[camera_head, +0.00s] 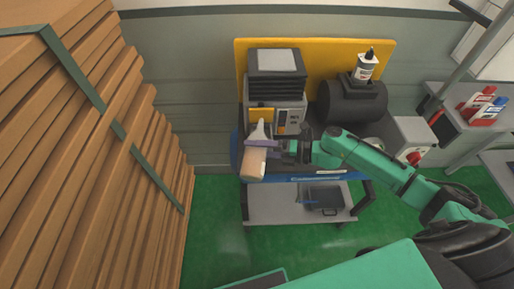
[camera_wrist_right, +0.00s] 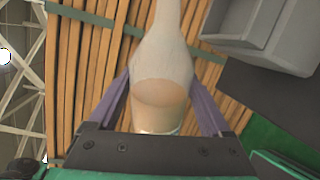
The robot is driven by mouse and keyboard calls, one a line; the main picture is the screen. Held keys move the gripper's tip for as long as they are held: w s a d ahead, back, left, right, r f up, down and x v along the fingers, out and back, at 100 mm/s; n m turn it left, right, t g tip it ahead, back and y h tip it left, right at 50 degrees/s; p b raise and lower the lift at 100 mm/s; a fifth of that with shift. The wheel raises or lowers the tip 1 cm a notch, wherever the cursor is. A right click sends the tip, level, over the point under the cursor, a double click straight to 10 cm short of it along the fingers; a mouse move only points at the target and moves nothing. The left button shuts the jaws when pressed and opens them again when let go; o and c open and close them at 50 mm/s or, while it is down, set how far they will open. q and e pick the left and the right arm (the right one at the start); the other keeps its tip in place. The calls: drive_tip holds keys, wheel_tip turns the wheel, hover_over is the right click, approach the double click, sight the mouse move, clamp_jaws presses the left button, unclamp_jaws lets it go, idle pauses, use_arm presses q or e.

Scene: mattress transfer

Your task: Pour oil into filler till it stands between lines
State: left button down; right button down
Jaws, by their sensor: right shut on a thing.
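My right gripper (camera_head: 258,147) is shut around an oil bottle (camera_head: 253,164). The bottle has a tan body and a pale, narrowing neck that points up in the head view, in front of the grey machine (camera_head: 290,104). The right wrist view shows the bottle (camera_wrist_right: 162,60) between the purple fingers, with amber-brown liquid (camera_wrist_right: 160,98) inside. On the machine's front are a yellow part (camera_head: 262,114) and a small upright orange strip (camera_head: 282,121), possibly the level gauge. The filler opening and the lines cannot be made out. My left gripper is not in view.
The machine stands on a blue cart (camera_head: 318,179) with a yellow back panel (camera_head: 313,58). A black cylinder (camera_head: 350,102) carries a white bottle (camera_head: 365,66). A red-capped grey box (camera_head: 413,142) sits at right. Stacked wooden boards (camera_head: 75,140) fill the left. Green floor is clear between.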

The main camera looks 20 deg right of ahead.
idle(0.5)
drive_tip(key=shift+b, duration=0.5)
drive_tip(key=shift+r, duration=0.3)
idle(1.4)
drive_tip(key=shift+r+m+p, duration=0.4)
drive_tip(key=shift+r+p, duration=0.15)
drive_tip(key=shift+p, duration=0.3)
drive_tip(key=shift+s+a+f, duration=0.1)
drive_tip(key=shift+f, duration=0.15)
idle(1.3)
